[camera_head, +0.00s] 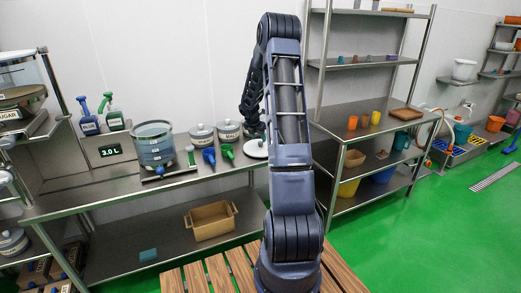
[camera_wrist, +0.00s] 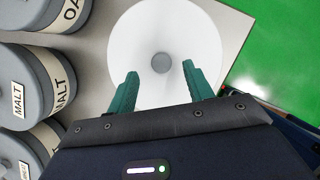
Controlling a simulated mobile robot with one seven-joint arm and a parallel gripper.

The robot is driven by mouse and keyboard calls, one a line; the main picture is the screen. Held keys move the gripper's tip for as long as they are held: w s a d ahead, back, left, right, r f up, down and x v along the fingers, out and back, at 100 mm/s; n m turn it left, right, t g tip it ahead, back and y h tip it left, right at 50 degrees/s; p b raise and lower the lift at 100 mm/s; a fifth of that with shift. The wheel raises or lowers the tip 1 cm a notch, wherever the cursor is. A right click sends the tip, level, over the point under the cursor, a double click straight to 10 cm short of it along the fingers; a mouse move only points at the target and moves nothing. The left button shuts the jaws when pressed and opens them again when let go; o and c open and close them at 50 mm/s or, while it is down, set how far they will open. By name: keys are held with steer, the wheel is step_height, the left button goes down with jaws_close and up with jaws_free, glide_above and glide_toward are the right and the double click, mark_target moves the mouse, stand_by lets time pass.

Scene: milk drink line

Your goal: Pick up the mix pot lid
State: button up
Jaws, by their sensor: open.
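The mix pot lid is a round white disc (camera_wrist: 139,42) with a small grey knob (camera_wrist: 161,62) at its centre, lying flat on the steel table. In the head view the lid (camera_head: 256,149) sits at the table's right end, partly behind my arm. In the wrist view my gripper (camera_wrist: 158,82) is open above it. The two green fingers stand on the left and right of the knob, a little short of it in the picture. The fingers hold nothing. In the head view my gripper is hidden behind my arm.
Canisters marked MALT (camera_wrist: 42,85) and OAT (camera_wrist: 45,12) stand close left of the lid. A transparent pot (camera_head: 154,146) stands on a scale farther left. Blue and green scoops (camera_head: 228,151) lie in front of the canisters. The table's edge is close right of the lid.

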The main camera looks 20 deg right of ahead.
mark_target(260, 142)
steer(key=x, duration=0.4)
steer(key=shift+s+a+f, duration=0.1)
steer(key=shift+s+f, duration=0.1)
jaws_close()
